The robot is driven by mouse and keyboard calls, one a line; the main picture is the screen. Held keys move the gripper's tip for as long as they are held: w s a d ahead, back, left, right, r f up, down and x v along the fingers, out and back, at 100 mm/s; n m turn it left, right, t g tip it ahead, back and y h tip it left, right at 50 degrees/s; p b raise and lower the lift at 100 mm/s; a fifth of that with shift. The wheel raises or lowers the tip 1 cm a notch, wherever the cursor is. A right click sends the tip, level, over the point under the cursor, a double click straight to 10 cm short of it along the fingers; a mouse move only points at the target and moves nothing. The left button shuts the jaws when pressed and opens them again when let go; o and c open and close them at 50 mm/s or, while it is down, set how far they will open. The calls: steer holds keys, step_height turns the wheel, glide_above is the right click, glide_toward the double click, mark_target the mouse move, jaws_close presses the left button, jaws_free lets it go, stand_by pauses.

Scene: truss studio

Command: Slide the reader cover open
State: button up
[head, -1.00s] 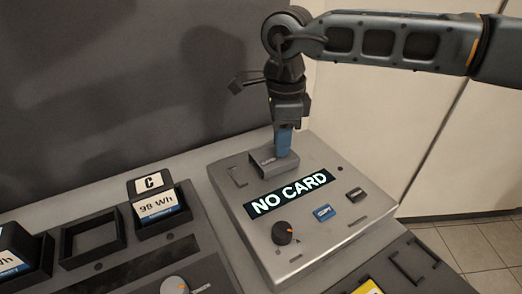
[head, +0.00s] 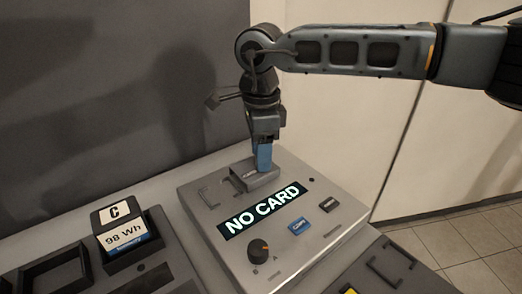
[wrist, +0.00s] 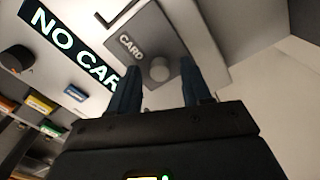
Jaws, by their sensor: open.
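The card reader (head: 325,238) is a grey console with a lit "NO CARD" display (head: 266,208). Its cover (head: 256,181) is a dark grey block behind the display, with bracket-like marks bare on its left. In the wrist view the cover (wrist: 150,42) is marked "CARD" and has a round knob (wrist: 160,69). My gripper (head: 263,168) points down at the cover. In the wrist view its two fingers (wrist: 160,88) are open on either side of the knob, with gaps visible. Whether either finger touches the knob is unclear.
A black dial (head: 260,250), a blue key (head: 299,226) and a dark key (head: 328,205) sit on the reader's front. A battery block marked "C" and "98 Wh" (head: 122,237) stands in a tray at the left. A dark grey panel (head: 110,90) rises behind.

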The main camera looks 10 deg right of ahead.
step_height(320, 180, up, 8)
steer(key=shift+f+b, duration=0.1)
steer(key=shift+b, duration=0.3)
